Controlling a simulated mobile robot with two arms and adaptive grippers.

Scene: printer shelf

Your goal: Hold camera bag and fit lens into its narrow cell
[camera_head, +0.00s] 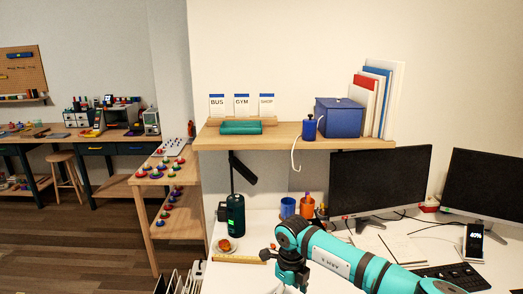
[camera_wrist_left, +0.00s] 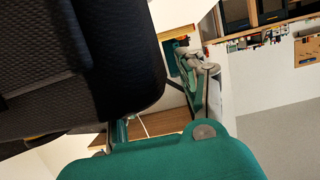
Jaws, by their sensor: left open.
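I cannot make out a camera bag or a lens for certain in either view. A black, textured, padded thing (camera_wrist_left: 80,70) fills the upper left of the left wrist view, very close; I cannot tell what it is. My left gripper (camera_wrist_left: 192,75) is open beside it, with a grey metal finger showing and the rest hidden. In the head view my teal right arm comes in from the lower right. Its dark gripper (camera_head: 290,272) hangs over the front of the white desk; its jaws are too small and dark to read. The left gripper is outside the head view.
The wooden shelf (camera_head: 350,142) holds a blue lidded box (camera_head: 339,118), upright folders, a teal case (camera_head: 240,127) and cards. Below, the white desk (camera_head: 262,225) carries a dark green bottle (camera_head: 235,215), pen cups and two monitors (camera_head: 380,180). Open floor lies left.

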